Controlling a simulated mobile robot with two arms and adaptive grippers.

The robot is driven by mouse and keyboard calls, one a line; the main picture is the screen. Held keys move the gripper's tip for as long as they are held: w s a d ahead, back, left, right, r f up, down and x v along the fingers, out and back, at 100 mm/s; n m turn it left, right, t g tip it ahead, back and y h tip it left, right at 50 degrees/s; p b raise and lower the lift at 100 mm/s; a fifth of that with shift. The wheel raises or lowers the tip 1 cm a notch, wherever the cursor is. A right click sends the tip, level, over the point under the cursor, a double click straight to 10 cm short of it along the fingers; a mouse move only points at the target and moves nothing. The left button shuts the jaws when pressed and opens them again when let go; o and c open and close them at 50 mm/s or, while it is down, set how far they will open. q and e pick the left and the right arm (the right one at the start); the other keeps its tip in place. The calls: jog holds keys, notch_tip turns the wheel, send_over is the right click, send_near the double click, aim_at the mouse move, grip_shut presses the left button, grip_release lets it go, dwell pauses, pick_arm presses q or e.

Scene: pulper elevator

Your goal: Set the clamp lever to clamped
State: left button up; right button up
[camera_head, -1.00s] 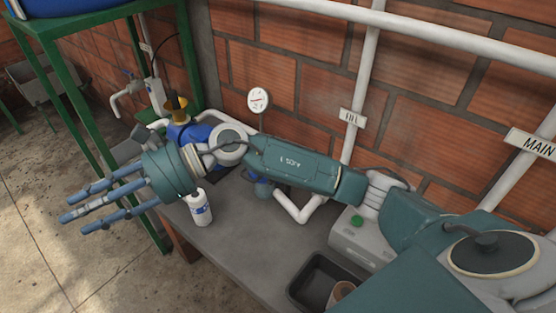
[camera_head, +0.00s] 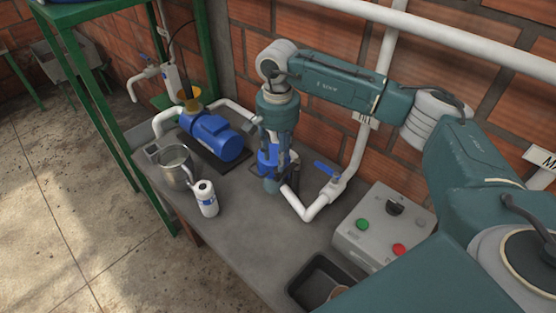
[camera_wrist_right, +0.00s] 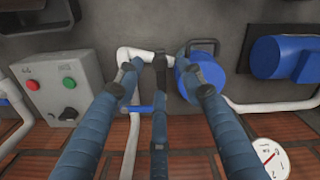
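A blue round housing (camera_head: 264,158) stands on the bench, partly hidden behind my right gripper (camera_head: 277,180). It also shows in the right wrist view (camera_wrist_right: 211,73), with a dark bar or loop (camera_wrist_right: 203,42) along its edge. That bar may be the clamp lever; I cannot tell its setting. My right gripper (camera_wrist_right: 156,65) points down over the housing and the pipe elbow, its fingers spread and nothing between them. One finger overlaps the housing's edge in the wrist view; contact cannot be told. My left gripper is not in view.
A blue-handled valve (camera_head: 327,170) sits on the white pipe right of the housing. A control box (camera_head: 375,240) with buttons and a black tray (camera_head: 312,275) stand farther right. A blue pump (camera_head: 213,138), metal jug (camera_head: 176,166) and white bottle (camera_head: 205,199) stand left.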

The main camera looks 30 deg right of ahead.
aim_at(288, 169)
jog(key=shift+f+p, duration=0.65)
jog(key=shift+f, duration=1.6)
jog(key=shift+c, duration=0.5)
grip_shut()
